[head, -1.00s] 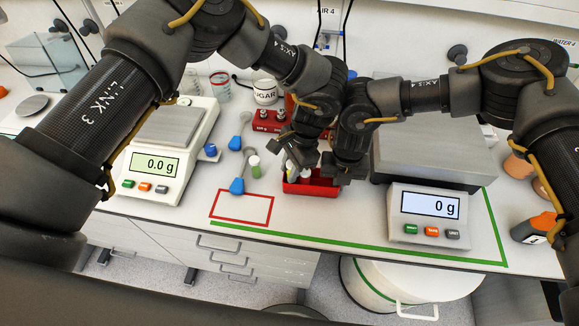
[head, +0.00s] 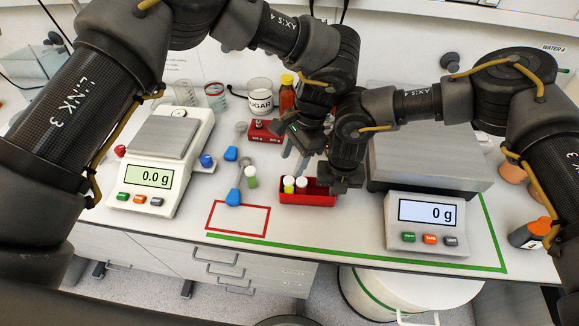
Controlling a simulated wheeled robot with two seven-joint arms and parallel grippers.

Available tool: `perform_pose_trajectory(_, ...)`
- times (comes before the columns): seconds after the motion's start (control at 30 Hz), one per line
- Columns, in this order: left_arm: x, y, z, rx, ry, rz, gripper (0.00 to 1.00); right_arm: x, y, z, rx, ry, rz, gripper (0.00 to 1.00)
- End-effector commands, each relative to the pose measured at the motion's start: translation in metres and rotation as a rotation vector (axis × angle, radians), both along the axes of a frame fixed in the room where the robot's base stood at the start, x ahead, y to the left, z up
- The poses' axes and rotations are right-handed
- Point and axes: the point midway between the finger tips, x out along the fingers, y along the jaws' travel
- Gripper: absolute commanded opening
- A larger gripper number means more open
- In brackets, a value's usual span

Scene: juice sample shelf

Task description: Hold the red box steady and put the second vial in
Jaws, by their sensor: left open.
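The red box (head: 308,199) stands on the bench right of the red outlined rectangle. Inside it, side by side at its left part, are a yellow vial (head: 289,186) and a vial with a red and white look (head: 302,185). My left gripper (head: 303,148) is open and empty, above and behind the box, apart from both vials. My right gripper (head: 341,182) is at the box's right end; its fingertips are hidden, so its grip does not show. A green vial with a white cap (head: 251,178) stands on the bench to the left.
A scale reading 0.0 g (head: 150,178) stands left, and a larger scale reading 0 g (head: 428,213) close on the right. The red rectangle (head: 238,218) is empty.

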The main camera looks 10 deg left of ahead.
Motion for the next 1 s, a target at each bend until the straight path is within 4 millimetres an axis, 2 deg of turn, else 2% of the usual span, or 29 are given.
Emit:
perform_pose_trajectory(0.4,0.0008,-0.0009,0.0038,-0.001,-0.001,0.000,0.48,0.0002,-0.0005,0.0001,-0.001,0.000,-0.001,0.00)
perform_pose_trajectory(0.6,0.0008,-0.0009,0.0038,0.000,-0.002,0.001,0.48,0.0002,-0.0004,0.0002,0.000,0.000,-0.001,0.28)
perform_pose_trajectory(0.87,0.0008,-0.0009,0.0038,0.000,-0.002,0.001,0.48,0.0002,-0.0003,0.0008,0.000,0.000,-0.001,0.28)
perform_pose_trajectory(1.0,0.0009,-0.0009,0.0039,0.000,-0.002,0.001,0.48,0.0007,-0.0002,0.0096,0.000,-0.001,-0.002,0.28)
